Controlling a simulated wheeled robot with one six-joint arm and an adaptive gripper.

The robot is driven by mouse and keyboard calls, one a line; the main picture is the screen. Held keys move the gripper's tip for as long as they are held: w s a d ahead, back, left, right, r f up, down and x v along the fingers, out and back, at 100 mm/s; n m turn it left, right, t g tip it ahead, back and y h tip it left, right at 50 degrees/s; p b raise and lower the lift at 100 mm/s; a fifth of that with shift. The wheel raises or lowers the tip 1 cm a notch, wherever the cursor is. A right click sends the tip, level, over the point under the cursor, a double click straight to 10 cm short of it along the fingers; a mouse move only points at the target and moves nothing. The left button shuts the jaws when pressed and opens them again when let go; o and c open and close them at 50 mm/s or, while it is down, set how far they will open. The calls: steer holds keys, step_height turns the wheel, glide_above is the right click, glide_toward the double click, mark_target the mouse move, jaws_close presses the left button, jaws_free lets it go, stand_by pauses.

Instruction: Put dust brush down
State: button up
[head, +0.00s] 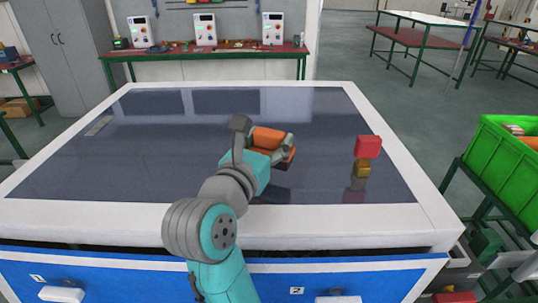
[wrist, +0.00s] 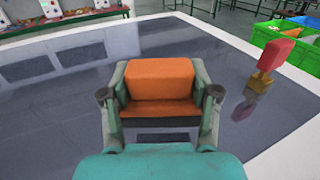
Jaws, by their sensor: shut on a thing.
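The dust brush, an orange block with a dark underside, (head: 268,136) is between the fingers of my gripper (head: 264,143) over the dark glossy tabletop (head: 130,165). In the wrist view the brush (wrist: 161,80) lies level across the jaws, with a finger of my gripper (wrist: 161,92) against each end. A dark patch shows on the tabletop below it, and the brush looks a little above the surface. The exact gap is hard to tell.
A red block on a yellow base (head: 368,148) stands on the tabletop to the right. The left and back of the tabletop are mostly clear, within a white rim (head: 100,212). A green bin (head: 505,165) stands off the right edge. A bench (head: 208,51) with white boxes is behind.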

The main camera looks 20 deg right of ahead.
steer(key=shift+f, duration=1.8)
steer(key=shift+f, duration=0.1)
steer(key=o, duration=1.3)
steer(key=shift+s+a, duration=0.1)
steer(key=shift+a, duration=0.05)
steer(key=v, duration=1.1)
steer(key=shift+s+a, duration=0.2)
steer(key=shift+s, duration=0.1)
